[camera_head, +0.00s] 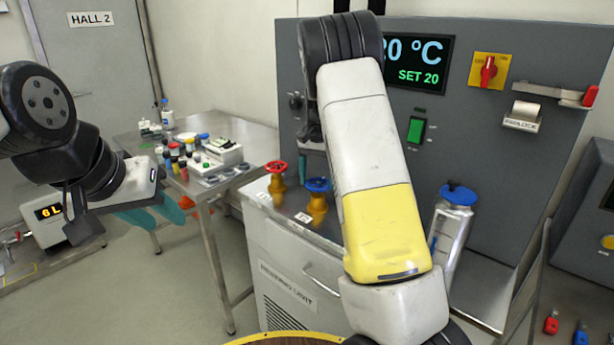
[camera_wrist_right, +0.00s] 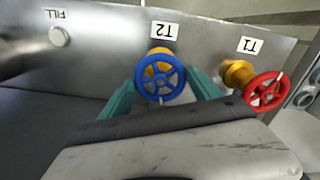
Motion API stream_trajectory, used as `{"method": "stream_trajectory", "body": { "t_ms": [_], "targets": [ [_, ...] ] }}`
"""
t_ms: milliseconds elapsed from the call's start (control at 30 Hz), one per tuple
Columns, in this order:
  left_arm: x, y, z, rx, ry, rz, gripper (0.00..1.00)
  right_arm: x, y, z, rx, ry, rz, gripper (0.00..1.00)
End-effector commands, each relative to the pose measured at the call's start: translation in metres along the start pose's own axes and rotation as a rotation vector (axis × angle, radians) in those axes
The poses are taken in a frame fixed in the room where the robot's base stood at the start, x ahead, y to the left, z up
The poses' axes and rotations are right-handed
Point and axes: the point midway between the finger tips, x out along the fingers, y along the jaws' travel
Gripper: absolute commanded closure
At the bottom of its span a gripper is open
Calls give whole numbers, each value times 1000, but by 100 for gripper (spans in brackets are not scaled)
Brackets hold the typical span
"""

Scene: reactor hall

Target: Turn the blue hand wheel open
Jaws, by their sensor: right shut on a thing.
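The blue hand wheel (camera_head: 318,185) sits on a yellow valve body on the heating unit's top, beside label T2. It also shows in the right wrist view (camera_wrist_right: 160,77), between the teal fingers of my right gripper (camera_wrist_right: 161,84), which is shut on its rim from both sides. In the head view my right arm crosses in front, and most of that gripper is hidden. The red hand wheel (camera_head: 276,167) stands to the left of the blue one, at T1 (camera_wrist_right: 265,90), clear of the fingers. My left gripper (camera_head: 157,211) is open and empty at the left.
A steel table (camera_head: 205,187) behind my left gripper carries bottles, vials and a white device. The grey panel (camera_head: 470,130) behind the wheels holds a display, a green switch and a red knob. A metal flask with a blue cap (camera_head: 456,195) stands right of my arm.

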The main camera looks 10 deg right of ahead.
Motion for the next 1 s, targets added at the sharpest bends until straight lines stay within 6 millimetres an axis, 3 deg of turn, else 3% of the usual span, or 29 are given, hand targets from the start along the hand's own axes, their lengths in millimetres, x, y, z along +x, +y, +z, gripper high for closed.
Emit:
{"method": "stream_trajectory", "body": {
  "t_ms": [1000],
  "targets": [
    [0, 0, 0, 0, 0, 0, 64, -1, 0, -1, -930, 2, -2, 68]
  ]
}}
